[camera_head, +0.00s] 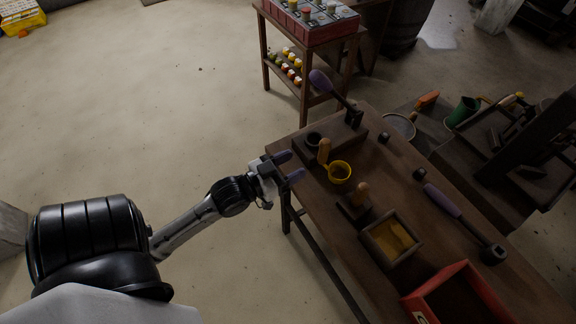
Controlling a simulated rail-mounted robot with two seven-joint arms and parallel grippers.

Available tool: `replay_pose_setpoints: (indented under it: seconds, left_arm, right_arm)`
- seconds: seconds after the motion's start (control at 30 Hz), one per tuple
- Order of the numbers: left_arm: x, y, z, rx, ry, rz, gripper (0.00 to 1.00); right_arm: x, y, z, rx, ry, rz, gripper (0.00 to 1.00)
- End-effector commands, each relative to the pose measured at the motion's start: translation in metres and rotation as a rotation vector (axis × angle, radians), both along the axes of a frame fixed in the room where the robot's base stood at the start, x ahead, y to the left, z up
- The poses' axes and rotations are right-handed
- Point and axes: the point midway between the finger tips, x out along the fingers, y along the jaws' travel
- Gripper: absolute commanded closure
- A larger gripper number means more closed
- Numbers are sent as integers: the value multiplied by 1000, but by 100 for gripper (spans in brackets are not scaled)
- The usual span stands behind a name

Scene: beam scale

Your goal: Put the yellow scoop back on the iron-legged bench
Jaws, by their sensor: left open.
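The yellow scoop (340,172), with a round cup and a wooden handle pointing up, is at the left edge of the dark wooden bench (404,192). It looks to be resting on the bench top, close to the dark block behind it. The bench has dark, thin legs on its left side. My left gripper (294,166) is open and empty just left of the scoop, at the bench's left edge, its two fingers pointing toward the scoop without visibly touching it. My right gripper is not in view.
A wooden-handled block (354,205), a square tray of yellow material (374,246) and a red box (411,302) stand nearer on the bench. A purple-handled tool (442,201) lies to the right. Another purple handle (321,81) rises behind. Open floor lies left.

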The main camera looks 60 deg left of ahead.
Motion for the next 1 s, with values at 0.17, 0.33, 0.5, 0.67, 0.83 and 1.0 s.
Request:
replay_pose_setpoints:
  seconds: [0.17,0.33,0.5,0.67,0.83,1.0]
  left_arm:
    - [-9,-8,-14,2,74,-4,46]
    - [-25,-41,-65,19,368,-23,46]
    - [-63,-79,-117,56,725,-58,46]
    - [-104,-105,-145,94,1000,-91,46]
    - [-134,-121,-156,121,1181,-114,46]
    - [-147,-126,-159,134,1252,-123,46]
  right_arm:
    - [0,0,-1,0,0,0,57]
    - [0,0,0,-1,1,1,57]
    - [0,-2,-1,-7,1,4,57]
    - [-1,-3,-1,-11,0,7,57]
    - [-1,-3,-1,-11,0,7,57]
    - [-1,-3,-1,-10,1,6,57]
